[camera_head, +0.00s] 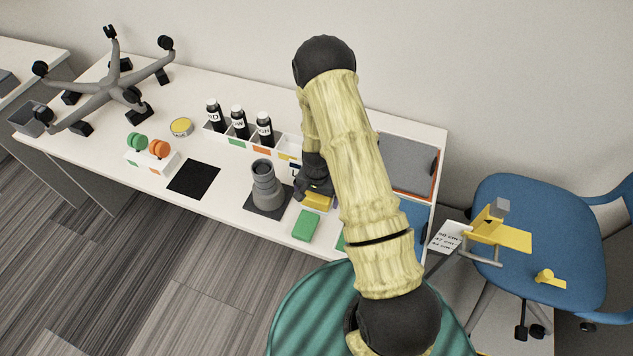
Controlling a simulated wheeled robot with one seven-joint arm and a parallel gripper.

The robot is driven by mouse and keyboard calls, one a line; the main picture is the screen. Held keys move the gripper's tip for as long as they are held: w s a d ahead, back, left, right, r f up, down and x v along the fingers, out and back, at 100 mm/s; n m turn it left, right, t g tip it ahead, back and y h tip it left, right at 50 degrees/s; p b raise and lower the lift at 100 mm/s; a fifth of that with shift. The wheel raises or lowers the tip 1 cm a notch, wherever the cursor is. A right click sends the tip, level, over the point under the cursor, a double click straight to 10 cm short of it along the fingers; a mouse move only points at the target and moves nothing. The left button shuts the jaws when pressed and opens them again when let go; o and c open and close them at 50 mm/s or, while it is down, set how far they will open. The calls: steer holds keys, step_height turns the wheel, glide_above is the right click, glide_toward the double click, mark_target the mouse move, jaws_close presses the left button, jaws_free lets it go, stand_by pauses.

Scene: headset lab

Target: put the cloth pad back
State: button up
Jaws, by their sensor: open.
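My gripper (313,192) is low over the white table (110,160), right of a grey ribbed cylinder (264,186) on a dark mat. Its dark fingers are partly hidden by my arm. A small yellow block (318,202) is right at the fingers; I cannot tell whether they touch it. A flat green pad (306,226) lies in front of it near the table's front edge. A grey flat pad (407,163) lies in an orange-edged tray at the right. I cannot tell for certain which of these is the cloth pad.
Three black bottles (239,122) stand in a white rack behind the cylinder. A bare black mat (194,178), green and orange discs (148,145) in a holder, and a yellow-topped tin (181,127) are left. A blue chair (560,225) stands right.

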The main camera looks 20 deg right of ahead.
step_height(320, 180, up, 10)
steer(key=shift+f+b, duration=0.1)
steer(key=shift+b, duration=0.9)
steer(key=shift+r, duration=0.6)
steer(key=s+r+n+t, duration=0.2)
steer(key=s+r+n, duration=0.5)
steer(key=s+r, duration=0.7)
step_height(320, 180, up, 3)
steer(key=shift+t, duration=0.3)
steer(key=shift+s, duration=0.1)
